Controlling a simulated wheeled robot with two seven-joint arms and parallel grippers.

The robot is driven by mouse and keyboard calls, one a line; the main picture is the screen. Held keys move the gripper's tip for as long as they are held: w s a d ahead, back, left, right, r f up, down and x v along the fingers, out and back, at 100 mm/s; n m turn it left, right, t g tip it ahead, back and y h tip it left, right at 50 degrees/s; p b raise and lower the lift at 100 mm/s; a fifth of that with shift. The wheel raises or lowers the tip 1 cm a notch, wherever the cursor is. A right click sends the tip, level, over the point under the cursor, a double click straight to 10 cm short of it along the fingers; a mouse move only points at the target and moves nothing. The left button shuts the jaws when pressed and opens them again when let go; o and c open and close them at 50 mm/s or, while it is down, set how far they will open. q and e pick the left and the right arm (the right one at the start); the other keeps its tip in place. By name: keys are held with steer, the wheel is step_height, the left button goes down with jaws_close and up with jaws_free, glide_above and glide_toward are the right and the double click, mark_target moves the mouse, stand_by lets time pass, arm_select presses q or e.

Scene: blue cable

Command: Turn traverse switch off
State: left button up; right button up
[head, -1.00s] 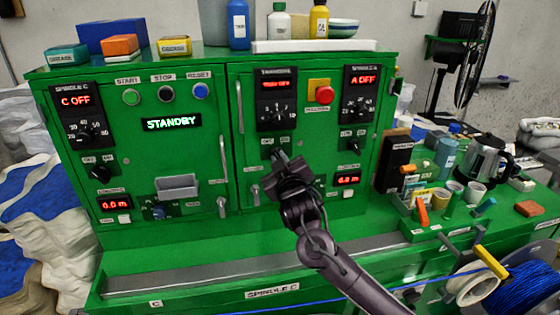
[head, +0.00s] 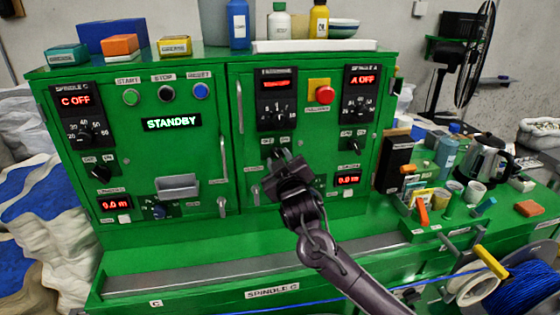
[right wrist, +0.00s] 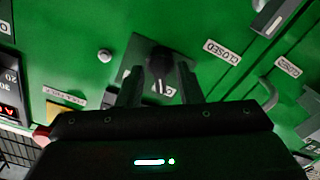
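The traverse switch is a small black rotary knob under the middle control panel of the green cabinet; it shows in the right wrist view (right wrist: 160,66) on a dark plate. Part of it shows in the head view (head: 279,154) just above my right gripper (head: 288,164). In the right wrist view my right gripper (right wrist: 161,88) has its two fingers apart, one on each side of the knob, with narrow gaps. I cannot tell whether either finger touches it. The panel above has a red display (head: 277,84), too small to read. My left gripper is out of view.
A red stop button (head: 325,95) on a yellow plate is to the right of the middle panel. A door handle (head: 240,107) stands to its left. Spindle C (head: 76,101) and Spindle A (head: 362,80) panels flank it. The shelf at right is cluttered.

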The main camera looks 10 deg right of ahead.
steer(key=s+b, duration=0.3)
steer(key=s, duration=0.4)
steer(key=shift+s, duration=0.4)
steer(key=shift+f, duration=0.1)
